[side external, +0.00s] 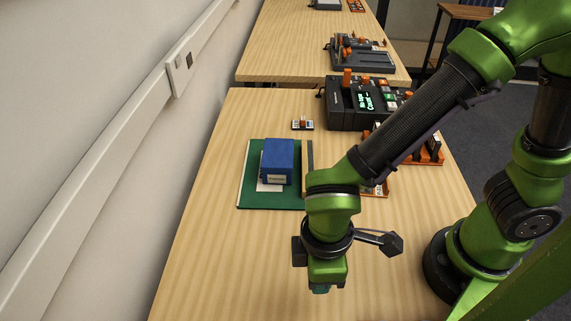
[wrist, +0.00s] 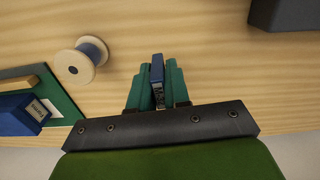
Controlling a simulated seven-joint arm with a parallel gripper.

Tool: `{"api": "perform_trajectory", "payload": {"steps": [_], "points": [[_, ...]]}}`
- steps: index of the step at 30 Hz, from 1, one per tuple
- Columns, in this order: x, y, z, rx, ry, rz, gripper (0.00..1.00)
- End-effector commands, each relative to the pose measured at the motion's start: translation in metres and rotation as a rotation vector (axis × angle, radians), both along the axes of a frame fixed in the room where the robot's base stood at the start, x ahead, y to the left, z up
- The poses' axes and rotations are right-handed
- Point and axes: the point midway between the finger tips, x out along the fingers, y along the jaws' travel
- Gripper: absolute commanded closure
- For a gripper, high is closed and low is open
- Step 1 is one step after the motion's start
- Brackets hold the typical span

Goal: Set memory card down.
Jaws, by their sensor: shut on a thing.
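The memory card (wrist: 157,79) is a small blue piece with a pale printed label near its lower end. It shows in the wrist view between the green fingers of my gripper (wrist: 154,85), which is shut on it. In the side external view my gripper (side external: 320,288) points down over the near part of the wooden table, and I cannot make out the card there. Bare wood shows around the fingers in the wrist view. I cannot tell whether the card touches the table.
A blue box (side external: 278,160) stands on a green mat (side external: 252,196) left of my arm. A spool (wrist: 82,61) stands between mat and gripper in the wrist view. A dark device (side external: 343,112) with a lit screen and orange racks (side external: 433,155) stand farther back. The near tabletop is largely clear.

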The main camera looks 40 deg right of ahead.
Motion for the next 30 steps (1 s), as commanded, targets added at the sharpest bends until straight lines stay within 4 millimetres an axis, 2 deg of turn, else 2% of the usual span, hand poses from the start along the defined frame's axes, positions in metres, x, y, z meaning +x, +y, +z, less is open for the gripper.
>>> {"api": "perform_trajectory", "payload": {"steps": [2, 5, 8, 21, 24, 30], "points": [[-0.007, -0.005, -0.006, 0.0, -0.002, -0.031, 1.0], [-0.004, -0.001, -0.008, 0.009, -0.009, -0.064, 1.0], [0.005, 0.013, -0.01, 0.011, -0.011, -0.074, 1.0], [0.067, 0.106, -0.021, 0.011, -0.011, -0.075, 1.0], [0.075, 0.118, -0.022, 0.01, -0.011, -0.074, 1.0], [0.082, 0.127, -0.023, 0.01, -0.011, -0.075, 1.0]]}}
